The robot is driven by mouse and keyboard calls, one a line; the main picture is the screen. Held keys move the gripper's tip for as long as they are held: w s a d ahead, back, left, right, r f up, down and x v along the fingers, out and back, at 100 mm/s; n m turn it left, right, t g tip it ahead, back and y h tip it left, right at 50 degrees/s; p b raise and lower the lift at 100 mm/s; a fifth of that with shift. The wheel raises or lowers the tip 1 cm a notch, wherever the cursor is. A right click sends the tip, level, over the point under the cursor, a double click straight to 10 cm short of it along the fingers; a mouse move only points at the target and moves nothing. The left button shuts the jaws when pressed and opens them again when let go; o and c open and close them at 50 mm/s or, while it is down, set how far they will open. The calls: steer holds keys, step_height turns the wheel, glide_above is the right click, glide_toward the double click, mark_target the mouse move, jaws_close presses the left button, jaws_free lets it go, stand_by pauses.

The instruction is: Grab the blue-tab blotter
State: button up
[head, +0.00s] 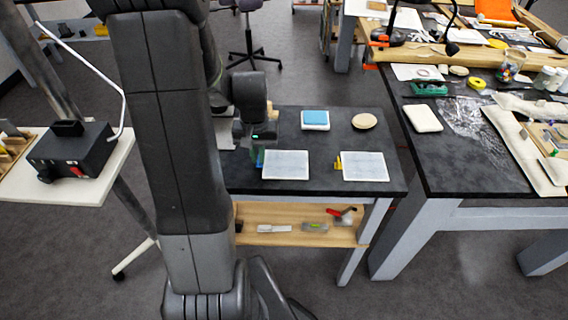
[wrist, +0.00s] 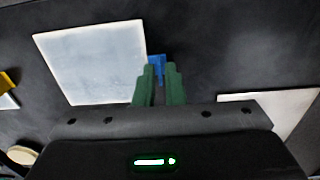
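The blue-tab blotter (head: 286,165) is a flat whitish square lying on the dark table, with its blue tab on its left edge in the head view. The wrist view shows the same blotter (wrist: 92,62) and the blue tab (wrist: 157,66) at its right edge. My gripper (wrist: 160,68) has two green fingers straddling the tab near their tips, with a narrow gap between them. It looks open, and I see no clear contact with the tab. In the head view my gripper (head: 257,156) hangs down by the tab, partly hidden by the arm.
A second blotter (head: 363,166) with a yellow tab (head: 339,161) lies to the right. Behind are a blue-topped pad (head: 315,119) and a round tan disc (head: 364,121). Another pale sheet (wrist: 275,105) lies right of my fingers in the wrist view. A cluttered table (head: 450,178) stands right.

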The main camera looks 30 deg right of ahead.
jaws_close()
steer(key=shift+r, duration=0.1)
